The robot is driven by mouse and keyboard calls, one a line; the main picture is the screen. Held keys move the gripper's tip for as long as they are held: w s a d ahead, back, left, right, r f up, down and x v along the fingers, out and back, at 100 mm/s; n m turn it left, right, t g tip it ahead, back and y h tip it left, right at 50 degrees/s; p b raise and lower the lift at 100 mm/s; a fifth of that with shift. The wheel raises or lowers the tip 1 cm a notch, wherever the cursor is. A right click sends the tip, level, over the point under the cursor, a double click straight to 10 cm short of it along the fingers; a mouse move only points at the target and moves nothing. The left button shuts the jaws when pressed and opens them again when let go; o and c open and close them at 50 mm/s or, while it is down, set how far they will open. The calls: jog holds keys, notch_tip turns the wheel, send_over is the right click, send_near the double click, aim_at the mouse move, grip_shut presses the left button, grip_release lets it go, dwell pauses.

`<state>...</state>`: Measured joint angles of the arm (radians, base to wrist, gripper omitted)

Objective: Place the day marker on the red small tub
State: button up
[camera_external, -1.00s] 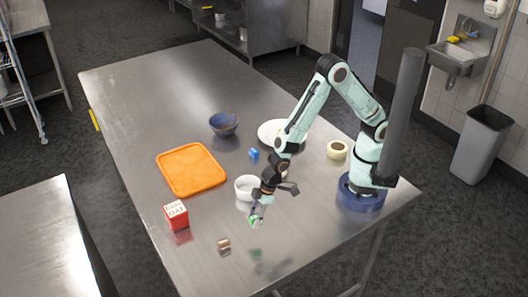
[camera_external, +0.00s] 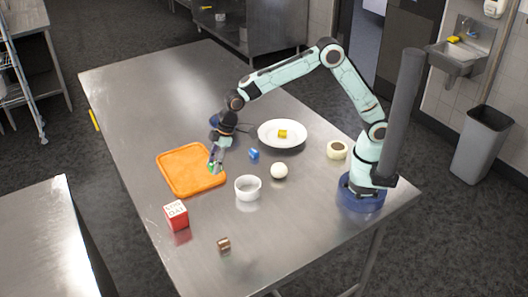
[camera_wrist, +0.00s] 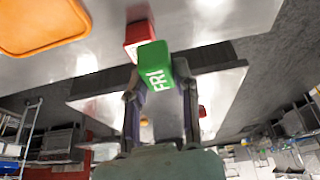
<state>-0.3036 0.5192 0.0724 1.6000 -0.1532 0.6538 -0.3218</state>
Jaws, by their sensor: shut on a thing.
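The day marker is a green block with white "FRI" lettering, held between the fingers of my gripper (camera_wrist: 158,80) in the wrist view (camera_wrist: 153,64). In the external view, my gripper (camera_external: 215,158) is above the right part of the orange tray, with the green marker (camera_external: 211,167) at its tips.
The orange tray (camera_external: 178,178) lies flat behind the tub. A white bowl (camera_external: 248,194), a white ball (camera_external: 279,171), a blue cube (camera_external: 254,154) and a plate (camera_external: 297,139) with a yellow block (camera_external: 282,133) stand to the right. A small brown item (camera_external: 223,244) lies in front.

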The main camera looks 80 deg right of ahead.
jog(key=w+a+f, duration=0.3)
jog(key=w+f, duration=0.1)
jog(key=w, duration=0.4)
send_near(170, 211)
jog(key=shift+w+a+f, duration=0.2)
jog(key=shift+a+f, duration=0.35)
jog(key=shift+f, duration=0.25)
jog(key=shift+w+a+f, duration=0.25)
jog(key=shift+w+f, duration=0.2)
jog(key=shift+w, duration=0.05)
jog(key=shift+w+a+f, duration=0.1)
jog(key=shift+w+f, duration=0.15)
jog(key=shift+f, duration=1.55)
jog(key=shift+f, duration=0.1)
jog(key=o, duration=0.9)
jog(key=shift+o, duration=0.2)
